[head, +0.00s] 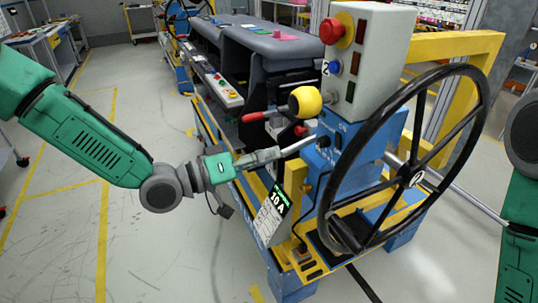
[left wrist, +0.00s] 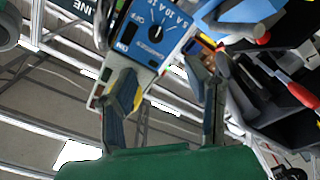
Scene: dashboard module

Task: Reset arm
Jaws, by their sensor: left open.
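My left gripper (head: 272,156) reaches in from the left, in front of the blue column of the dashboard module. In the left wrist view its two fingers (left wrist: 168,92) stand apart with nothing held between them. Beyond them is a blue dial panel (left wrist: 176,42) with a black knob. A yellow ball knob (head: 305,102) and a red-handled lever (head: 265,115) are above the gripper in the head view. I cannot tell whether a fingertip touches the column. My right arm (head: 518,235) shows only at the right edge; its gripper is out of view.
A large black steering wheel (head: 478,98) stands to the right of the column. A grey control box with a red emergency button (head: 333,31) is above. The floor on the left is open.

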